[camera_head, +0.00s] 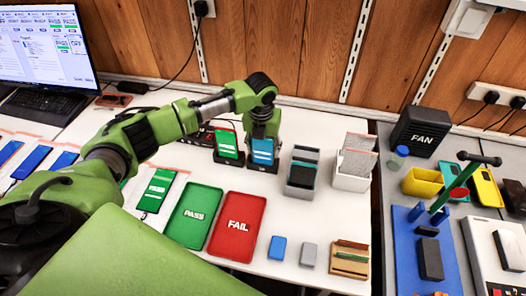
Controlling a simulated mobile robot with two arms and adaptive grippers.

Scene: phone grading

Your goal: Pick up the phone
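Two phones stand upright side by side in dark stands at the back of the white table. The left one (227,145) has a green screen. The right one (262,151) has a blue screen. My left gripper (263,134) points down right at the top edge of the blue-screen phone. Its fingers are small and partly hidden, so I cannot tell whether they touch or grip the phone. A further green-screen phone (155,190) lies farther left, and several blue-screen phones (30,162) lie at the far left. My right gripper is not in view.
A green PASS tray (171,223) and a red FAIL tray (222,247) lie in front. Grey boxes (301,184) and a white holder (352,180) stand right of the phones. A laptop (45,100) is at the back left. A fan box (421,131) and blue mat (402,262) are at right.

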